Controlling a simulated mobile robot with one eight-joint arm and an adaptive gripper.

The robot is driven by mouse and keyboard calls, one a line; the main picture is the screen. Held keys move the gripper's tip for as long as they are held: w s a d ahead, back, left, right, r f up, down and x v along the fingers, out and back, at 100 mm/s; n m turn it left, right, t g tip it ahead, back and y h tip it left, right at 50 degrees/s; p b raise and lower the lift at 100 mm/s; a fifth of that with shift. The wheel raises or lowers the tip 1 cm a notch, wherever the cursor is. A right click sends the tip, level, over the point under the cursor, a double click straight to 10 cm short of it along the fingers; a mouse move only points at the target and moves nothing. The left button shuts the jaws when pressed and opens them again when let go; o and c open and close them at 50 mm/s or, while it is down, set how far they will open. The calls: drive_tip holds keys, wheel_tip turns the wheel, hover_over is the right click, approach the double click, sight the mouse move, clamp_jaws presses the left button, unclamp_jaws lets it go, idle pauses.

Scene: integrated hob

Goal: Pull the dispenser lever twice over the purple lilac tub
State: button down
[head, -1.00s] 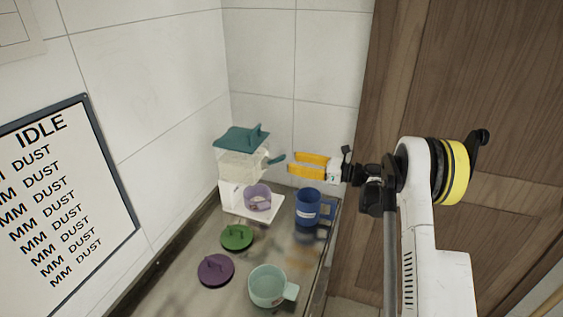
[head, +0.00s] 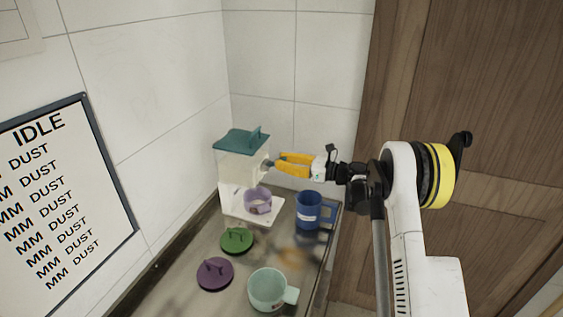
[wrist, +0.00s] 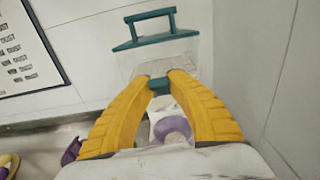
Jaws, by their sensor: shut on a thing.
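The dispenser (head: 240,170) has a teal lid, a clear hopper and a white base. It stands at the back of the steel counter against the tiled corner. My gripper (head: 277,163) is at its right side, with its yellow fingers shut on the teal lever (wrist: 159,85), as the wrist view shows. The fingers hide most of the lever in the head view. The purple lilac tub (head: 257,201) stands on the dispenser's base under the outlet; it also shows between and below my fingers in the wrist view (wrist: 172,128). Its contents are not clear in these frames.
A blue mug (head: 308,210) stands right of the dispenser. A green lid (head: 236,240), a purple lid (head: 215,273) and a mint cup (head: 267,289) are nearer on the counter. A sign reading IDLE (head: 60,200) is on the left wall.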

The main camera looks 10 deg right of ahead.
drive_tip(key=shift+f+t+y+b, duration=0.3)
drive_tip(key=shift+f+y+b, duration=0.15)
drive_tip(key=shift+b, duration=0.5)
drive_tip(key=shift+s+d+f+t+y+b, duration=0.2)
drive_tip(key=shift+t+y+b, duration=0.5)
drive_tip(key=shift+b, duration=0.5)
drive_tip(key=c, duration=1.3)
unclamp_jaws()
drive_tip(key=shift+w, duration=0.1)
drive_tip(key=shift+o, duration=0.2)
